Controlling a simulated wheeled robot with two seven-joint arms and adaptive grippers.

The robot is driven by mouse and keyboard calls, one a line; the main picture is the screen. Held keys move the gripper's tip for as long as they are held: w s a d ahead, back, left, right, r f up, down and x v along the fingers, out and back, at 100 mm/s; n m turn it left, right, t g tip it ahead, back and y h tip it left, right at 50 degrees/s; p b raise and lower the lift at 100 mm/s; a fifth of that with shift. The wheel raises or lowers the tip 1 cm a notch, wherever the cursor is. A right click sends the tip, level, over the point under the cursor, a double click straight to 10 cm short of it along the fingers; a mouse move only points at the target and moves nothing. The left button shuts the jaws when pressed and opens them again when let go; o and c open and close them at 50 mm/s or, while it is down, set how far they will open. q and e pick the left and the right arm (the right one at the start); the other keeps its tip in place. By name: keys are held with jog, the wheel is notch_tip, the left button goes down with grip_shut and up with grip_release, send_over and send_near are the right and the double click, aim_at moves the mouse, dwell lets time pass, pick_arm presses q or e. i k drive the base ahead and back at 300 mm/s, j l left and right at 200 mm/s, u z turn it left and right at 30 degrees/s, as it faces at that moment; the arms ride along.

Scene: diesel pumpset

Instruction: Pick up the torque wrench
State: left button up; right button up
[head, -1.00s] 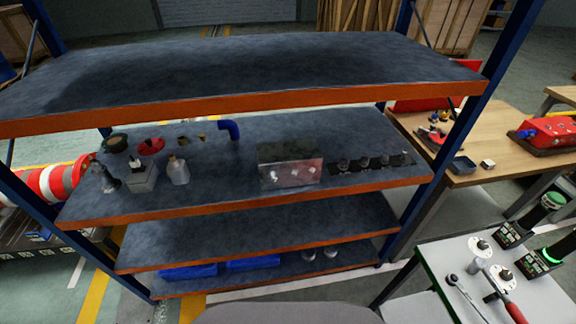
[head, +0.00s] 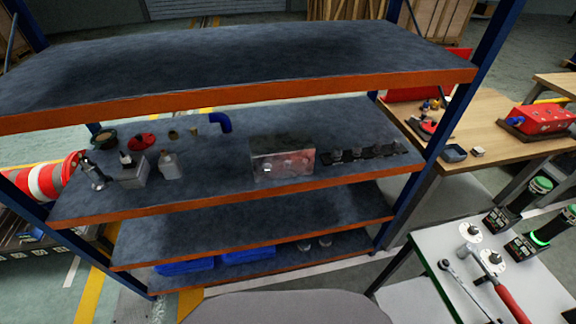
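A long thin wrench with a round ratchet head, likely the torque wrench (head: 459,283), lies on the light work table (head: 420,240) at the lower right of the head view. Its head points up and left, and its shaft runs toward the bottom edge of the picture. Beside it on the right lies a hammer with a red handle (head: 508,301). Neither of my grippers is in view.
A blue-and-orange shelf rack (head: 230,90) fills the left and middle, holding bottles, a metal block (head: 282,165) and small parts. Black devices with green-lit tops (head: 541,186) stand by the table. A wooden bench (head: 500,125) with a red vise-like tool (head: 545,118) is behind.

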aim_at(469, 248)
jog(key=z, duration=2.35)
